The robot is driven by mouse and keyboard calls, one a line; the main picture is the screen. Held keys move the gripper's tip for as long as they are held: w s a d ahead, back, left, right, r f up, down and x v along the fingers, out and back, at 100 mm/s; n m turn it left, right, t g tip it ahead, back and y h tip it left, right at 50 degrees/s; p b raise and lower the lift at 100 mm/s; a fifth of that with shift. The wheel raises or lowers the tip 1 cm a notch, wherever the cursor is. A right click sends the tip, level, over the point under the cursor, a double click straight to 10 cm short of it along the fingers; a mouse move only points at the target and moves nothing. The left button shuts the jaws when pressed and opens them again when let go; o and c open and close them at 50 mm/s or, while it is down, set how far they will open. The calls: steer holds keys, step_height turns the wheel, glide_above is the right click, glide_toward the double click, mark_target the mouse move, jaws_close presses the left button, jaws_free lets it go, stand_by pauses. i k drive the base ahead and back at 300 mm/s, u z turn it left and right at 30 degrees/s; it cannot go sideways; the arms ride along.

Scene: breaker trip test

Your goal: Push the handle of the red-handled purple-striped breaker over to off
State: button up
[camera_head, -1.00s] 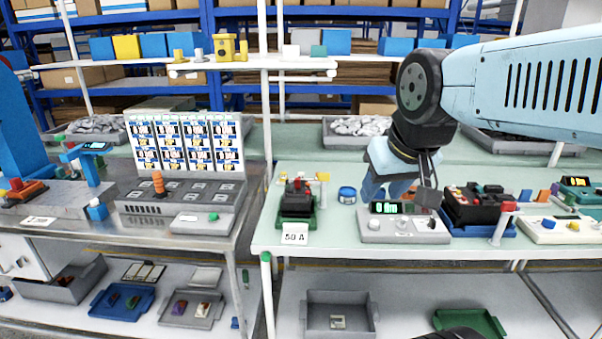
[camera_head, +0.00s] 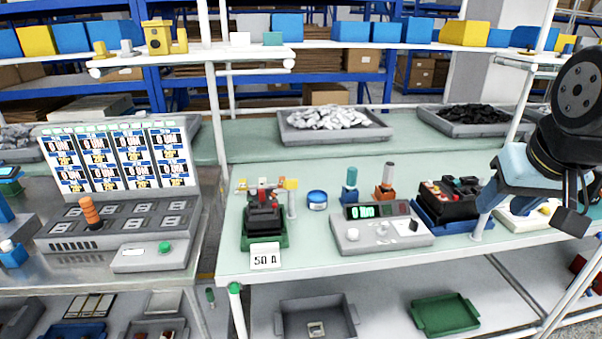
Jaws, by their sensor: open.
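A black breaker with a red part on top (camera_head: 263,215) sits in a green fixture (camera_head: 265,241) on the right bench, behind a "50 A" card (camera_head: 265,257). A second black unit with red parts (camera_head: 452,197) sits in a blue fixture (camera_head: 447,217) further right. I cannot make out a purple stripe on either, so I cannot tell which is the named breaker. My gripper (camera_head: 577,213) is open at the right edge, pointing down, right of the blue fixture and apart from both units. Its jaws look empty, though part of it is cut off by the frame.
A grey meter box with a green display (camera_head: 382,232) stands between the two fixtures. A blue round tin (camera_head: 317,200) and small blue and orange-brown posts (camera_head: 385,192) stand behind. A white upright (camera_head: 215,120) rises near the bench's left end. Grey bins (camera_head: 335,133) line the back.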

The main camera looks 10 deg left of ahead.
mark_target(261, 191)
steer(key=z, duration=1.05)
steer(key=k, duration=1.1)
steer(key=u, duration=1.7)
steer(key=i, duration=1)
steer(key=z, duration=0.1)
